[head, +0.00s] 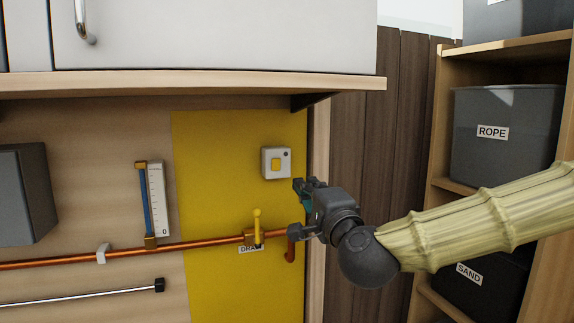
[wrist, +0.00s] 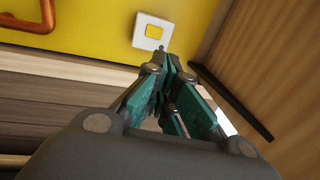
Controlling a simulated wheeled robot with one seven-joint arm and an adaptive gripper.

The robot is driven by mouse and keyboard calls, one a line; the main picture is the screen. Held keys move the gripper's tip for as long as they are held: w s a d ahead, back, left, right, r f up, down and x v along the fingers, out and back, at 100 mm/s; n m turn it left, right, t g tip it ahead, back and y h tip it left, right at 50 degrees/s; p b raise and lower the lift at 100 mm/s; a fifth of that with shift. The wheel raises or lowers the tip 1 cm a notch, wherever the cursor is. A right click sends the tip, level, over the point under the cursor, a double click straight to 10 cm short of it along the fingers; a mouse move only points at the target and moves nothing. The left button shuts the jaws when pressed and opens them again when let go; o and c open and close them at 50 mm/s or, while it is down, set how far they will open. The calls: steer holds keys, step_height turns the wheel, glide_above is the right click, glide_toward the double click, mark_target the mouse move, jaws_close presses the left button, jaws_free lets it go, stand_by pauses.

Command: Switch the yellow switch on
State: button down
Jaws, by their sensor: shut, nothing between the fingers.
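The yellow switch (head: 276,163) is a yellow rocker on a small white plate with a dark dot at its upper right. It is mounted on the yellow wall panel (head: 215,190). In the wrist view the switch (wrist: 152,31) shows just beyond the fingertips. My gripper (head: 299,186) is to the lower right of the switch in the head view, shut and empty. Its teal-padded fingers (wrist: 165,65) meet below and to the right of the switch plate in the wrist view. I cannot tell how far the tips are from the wall. Whether the rocker is on or off is unclear.
A copper pipe (head: 200,243) with a yellow valve handle (head: 257,226) runs below the switch. A wooden shelf (head: 200,83) under a white cabinet overhangs above. A rack with a ROPE bin (head: 505,150) stands right. The panel around the switch is bare.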

steer(key=p, duration=0.6)
glide_toward(281, 157)
steer(key=x, duration=0.5)
steer(key=shift+w+r, duration=0.1)
steer(key=shift+w+a, duration=0.1)
steer(key=shift+w, duration=0.35)
